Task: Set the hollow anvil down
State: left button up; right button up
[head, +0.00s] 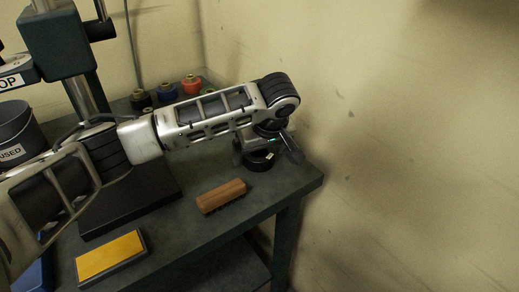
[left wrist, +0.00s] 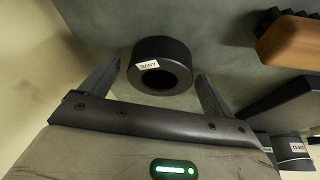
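The hollow anvil (head: 257,165) is a short black ring with a white label, near the right end of the bench (head: 268,198). It appears to rest on the bench top. In the left wrist view the anvil (left wrist: 160,52) shows its dark round hole and its label upside down. My left gripper (head: 266,153) is over it, pointing down. In the left wrist view the left gripper (left wrist: 157,72) is open, its fingers spread to either side of the anvil with a gap on both sides. My right gripper is in neither view.
A wooden brush (head: 221,196) lies in front of the anvil. A yellow-topped pad (head: 110,256) lies at the front left, beside a black press base (head: 130,205). Red, blue and black round pieces (head: 191,85) stand behind my arm. The bench's right edge and the wall are close by.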

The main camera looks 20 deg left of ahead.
pick_arm(q)
jog(key=shift+r, duration=0.25)
jog(key=p+v, duration=0.2)
jog(key=v, duration=0.9)
jog(key=shift+s+d+r, duration=0.15)
jog(key=shift+d+r, duration=0.05)
jog(key=shift+r, duration=0.15)
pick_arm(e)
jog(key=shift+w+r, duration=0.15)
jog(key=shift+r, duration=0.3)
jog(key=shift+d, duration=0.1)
